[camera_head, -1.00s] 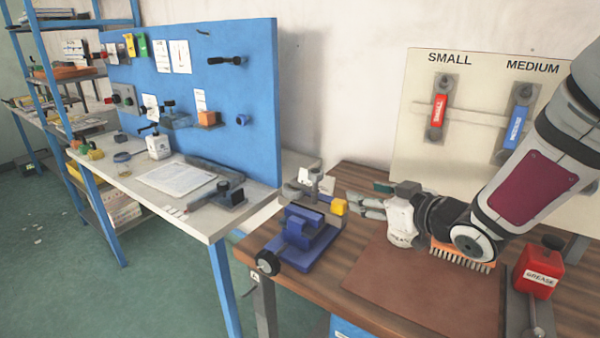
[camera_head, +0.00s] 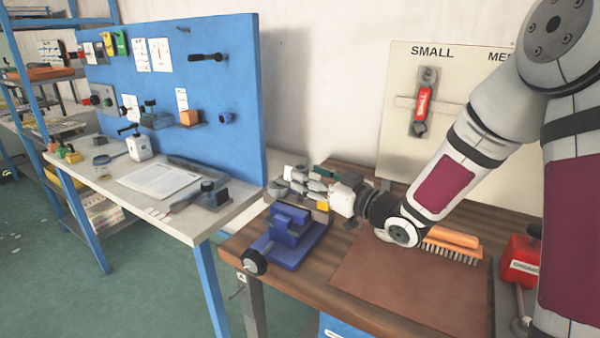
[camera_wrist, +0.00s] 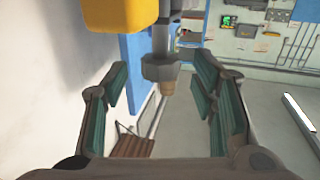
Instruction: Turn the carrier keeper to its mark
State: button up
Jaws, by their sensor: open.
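My gripper (camera_head: 297,184) is open and reaches left over the back of the blue vise-like fixture (camera_head: 287,240). In the wrist view my gripper (camera_wrist: 163,95) has its two green-padded fingers spread. A grey upright shaft with a wide collar (camera_wrist: 162,66) and a brass-coloured tip (camera_wrist: 168,88) shows between them, with visible gaps on both sides. A yellow block (camera_wrist: 120,14) stands at the top, left of the shaft. I cannot tell for sure which part is the carrier keeper, and no mark is readable. My fingers hide much of this spot in the head view.
A brown mat (camera_head: 410,285) and an orange brush (camera_head: 452,243) lie to the right, beside a red grease can (camera_head: 521,262). The white table (camera_head: 120,195) with a blue pegboard (camera_head: 190,90) stands left. A tool board (camera_head: 400,75) stands behind my arm.

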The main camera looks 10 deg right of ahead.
jog(key=shift+x, duration=1.95)
jog(key=shift+c, duration=0.4)
grip_shut()
